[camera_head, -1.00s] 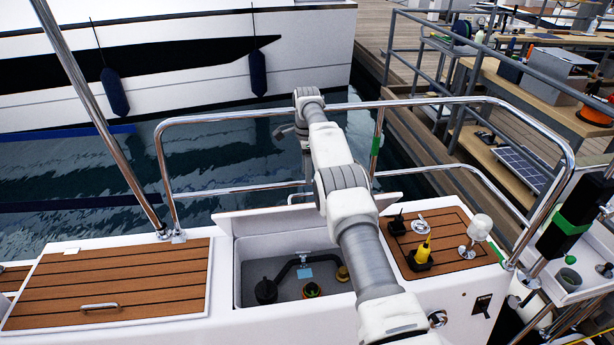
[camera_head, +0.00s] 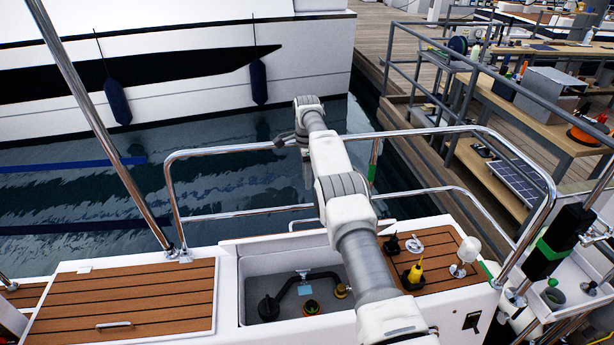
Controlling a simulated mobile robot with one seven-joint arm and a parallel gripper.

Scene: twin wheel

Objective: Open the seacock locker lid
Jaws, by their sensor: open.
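The seacock locker (camera_head: 243,262) is an open grey-lined recess in the white deck.
A shut teak hatch (camera_head: 125,298) with a handle lies at left. A teak panel (camera_head: 440,262) at right carries a yellow-handled item (camera_head: 415,271) and a white-topped post (camera_head: 466,252). A chrome rail (camera_head: 240,148) rings the deck edge beside water.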

